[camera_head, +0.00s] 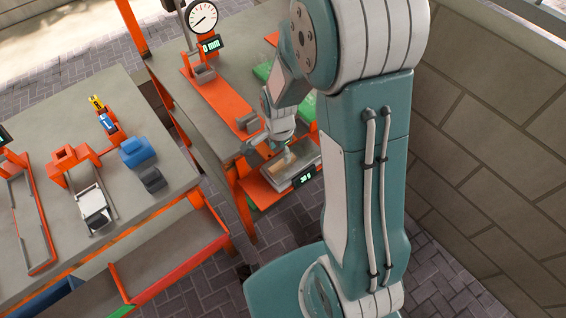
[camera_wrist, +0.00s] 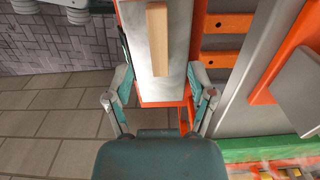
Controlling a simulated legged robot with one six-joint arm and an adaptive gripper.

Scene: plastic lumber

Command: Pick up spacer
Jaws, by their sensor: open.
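A tan, wood-coloured block (camera_wrist: 157,40), which looks like the spacer, lies on the bare metal plate (camera_wrist: 180,45) of a scale. In the head view the block (camera_head: 287,160) shows small on the scale plate (camera_head: 300,148), partly hidden by my gripper (camera_head: 268,150). In the wrist view my gripper (camera_wrist: 160,75) is open, with one finger on each side of the plate's near end. The block's near end lies close to the midline between the fingers. Nothing is held. I cannot tell the height of the fingertips above the plate.
The scale has an orange base and a display (camera_head: 303,178). A dial gauge (camera_head: 203,17) stands on the grey bench behind. A second table at left carries a blue block (camera_head: 137,151), a dark block (camera_head: 153,179) and orange fixtures. A block wall (camera_head: 490,130) is at right.

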